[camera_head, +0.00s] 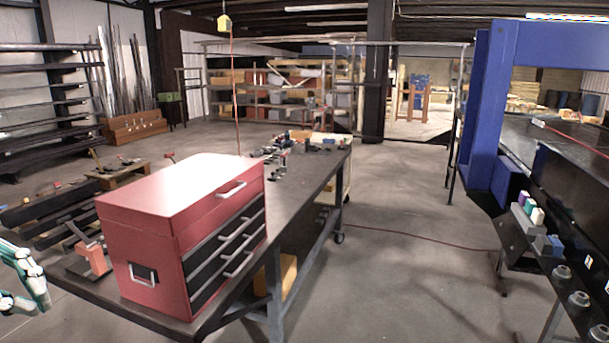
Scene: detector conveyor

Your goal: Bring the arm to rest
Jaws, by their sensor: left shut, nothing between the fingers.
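My left gripper (36,284), white and teal, shows at the left edge of the head view, partly cut off by the frame. It is shut with nothing in it. It hangs in the air to the left of a dark workbench (300,188), apart from the red toolbox on it. My right gripper is not in view.
A red toolbox (150,247) with black drawers stands on the bench's near end, beside a small red vise-like tool (93,257). A blue-framed conveyor machine (485,115) stands at right, with several small items on its side shelf. Open floor (400,255) lies between.

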